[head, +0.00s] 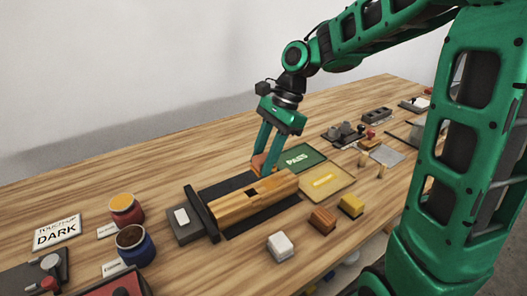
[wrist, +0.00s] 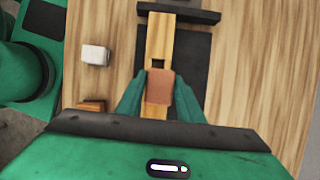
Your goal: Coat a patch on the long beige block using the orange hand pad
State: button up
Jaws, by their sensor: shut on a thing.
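My gripper (head: 262,163) is shut on the orange hand pad (wrist: 160,87), which sits between the two green fingers over the block's near part in the wrist view. Whether the pad touches the block I cannot tell. The pad's underside is hidden.
A dark stop bar (head: 200,213) stands at the block's left end. A red jar (head: 123,209), a blue jar (head: 135,246) and a DARK card (head: 57,233) are at left. A green PASS mat (head: 314,154) lies behind.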

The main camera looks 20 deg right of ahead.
jog(key=shift+r, duration=1)
